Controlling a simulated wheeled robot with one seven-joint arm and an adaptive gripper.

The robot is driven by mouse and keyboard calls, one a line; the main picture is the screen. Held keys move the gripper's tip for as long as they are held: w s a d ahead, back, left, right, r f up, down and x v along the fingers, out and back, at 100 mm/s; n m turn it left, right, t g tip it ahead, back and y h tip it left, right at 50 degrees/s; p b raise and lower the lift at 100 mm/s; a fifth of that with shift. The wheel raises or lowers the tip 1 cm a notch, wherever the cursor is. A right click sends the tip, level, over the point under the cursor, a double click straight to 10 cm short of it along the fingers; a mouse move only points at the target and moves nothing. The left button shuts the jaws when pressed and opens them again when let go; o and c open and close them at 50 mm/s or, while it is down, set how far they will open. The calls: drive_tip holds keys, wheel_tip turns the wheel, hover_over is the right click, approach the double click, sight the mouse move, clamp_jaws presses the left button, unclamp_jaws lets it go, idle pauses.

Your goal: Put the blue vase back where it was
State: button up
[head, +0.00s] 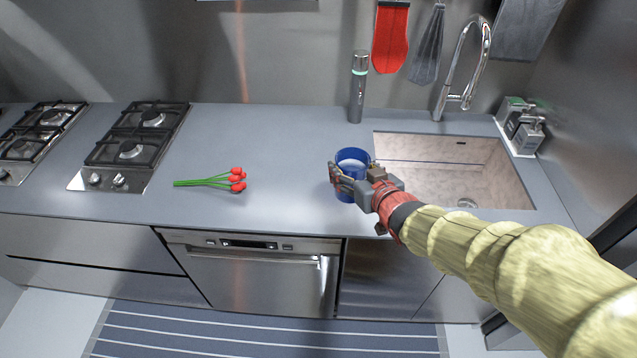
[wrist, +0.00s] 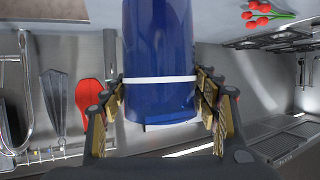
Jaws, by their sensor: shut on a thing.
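The blue vase (head: 352,156) is a dark blue open-topped cylinder near the left edge of the sink. In the wrist view the vase (wrist: 158,50) shows a white band and fills the middle of the picture. My gripper (head: 348,181) is shut around it, and in the wrist view the gripper's fingers (wrist: 160,100) press on both sides of it. The vase looks upright. Its base is partly hidden behind my gripper, so I cannot tell whether it touches the counter.
The grey counter (head: 275,140) is clear between the red flowers (head: 237,180) and the vase. A dark grey bottle (head: 358,88) stands behind the vase. The sink (head: 440,185) and tall faucet (head: 462,75) are to the right. Gas burners (head: 135,140) are at left.

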drive_tip(key=shift+w+a+f+b, duration=0.95)
drive_tip(key=shift+w+a+f, duration=0.2)
drive_tip(key=shift+w+f, duration=0.8)
drive_tip(key=shift+w+a+f+b, duration=1.1)
drive_tip(key=shift+w+f, duration=0.6)
drive_tip(key=shift+f, duration=0.45)
drive_tip(key=shift+w+a+f+b, duration=0.8)
drive_tip(key=shift+w+a+f, duration=0.45)
drive_tip(key=shift+w+f, duration=0.7)
drive_tip(key=shift+s+f, duration=0.15)
drive_tip(key=shift+f, duration=0.05)
drive_tip(key=shift+f, duration=0.1)
drive_tip(key=o, duration=1.9)
drive_tip(key=shift+f, duration=0.1)
drive_tip(key=shift+o, duration=0.6)
